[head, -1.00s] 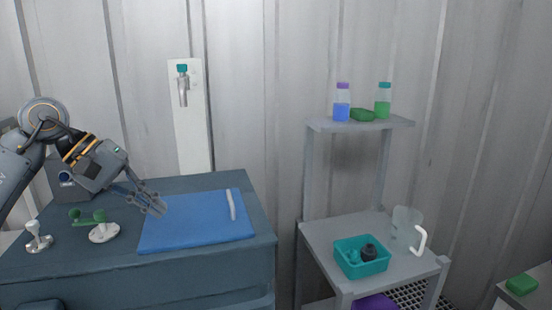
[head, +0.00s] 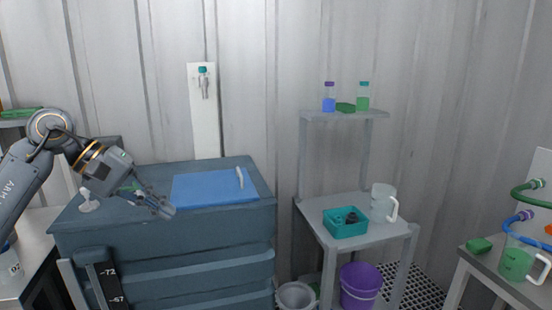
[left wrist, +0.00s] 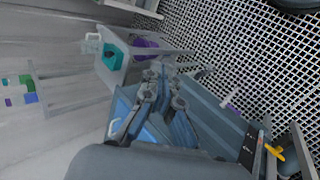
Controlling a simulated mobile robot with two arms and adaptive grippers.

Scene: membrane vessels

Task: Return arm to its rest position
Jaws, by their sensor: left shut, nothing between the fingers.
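My left arm comes in from the left in the head view. Its gripper (head: 162,208) is shut and empty, in front of the blue-grey cabinet (head: 215,235). It is left of the blue mat (head: 213,190) and appears clear of it. The left wrist view shows the same gripper (left wrist: 160,75) with its fingers together and the cabinet behind it. My right gripper is not in view.
A grey shelf cart (head: 345,205) holds a teal bin (head: 345,229), a clear jug (head: 383,203) and bottles. A purple bucket (head: 360,287) stands below. Another bench with a green-filled jug (head: 516,264) is at right.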

